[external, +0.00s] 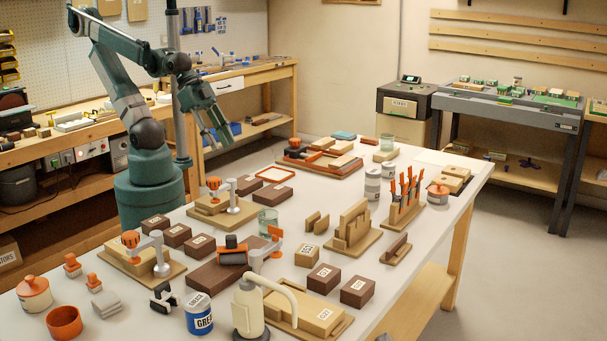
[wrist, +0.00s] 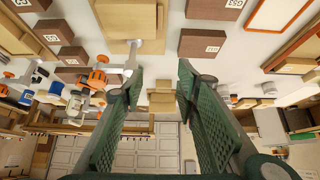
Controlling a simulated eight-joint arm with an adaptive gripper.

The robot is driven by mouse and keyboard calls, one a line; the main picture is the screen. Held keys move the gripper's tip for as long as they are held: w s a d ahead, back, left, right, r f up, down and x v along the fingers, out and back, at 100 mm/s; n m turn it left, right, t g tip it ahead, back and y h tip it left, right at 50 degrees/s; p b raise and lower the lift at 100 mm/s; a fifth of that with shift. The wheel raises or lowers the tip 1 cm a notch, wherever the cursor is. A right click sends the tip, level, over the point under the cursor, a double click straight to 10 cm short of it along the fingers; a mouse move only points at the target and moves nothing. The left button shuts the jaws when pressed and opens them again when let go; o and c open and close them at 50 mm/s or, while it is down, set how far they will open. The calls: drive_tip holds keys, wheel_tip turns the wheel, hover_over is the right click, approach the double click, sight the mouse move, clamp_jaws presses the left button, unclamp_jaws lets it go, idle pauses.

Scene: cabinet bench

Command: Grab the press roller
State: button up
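A small black-and-white tool (external: 163,298) stands at the front of the bench, left of the blue-labelled grease can; it may be the press roller, but I cannot tell for sure. A dark cylinder with an orange body (external: 232,252) lies on a brown board near the bench middle and could also be a roller. My gripper (external: 217,132) is raised above the back left of the bench, well apart from both. In the wrist view my gripper (wrist: 160,88) has its two green fingers apart with nothing held between them.
A wooden block stand (external: 352,235), a rack with orange-handled tools (external: 404,203), the grease can (external: 199,314) and a white spouted bottle (external: 248,310) stand on the bench. Several brown labelled blocks lie around. The back right corner has a pale sheet (external: 445,158).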

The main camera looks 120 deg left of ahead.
drive_tip(key=o, duration=0.5)
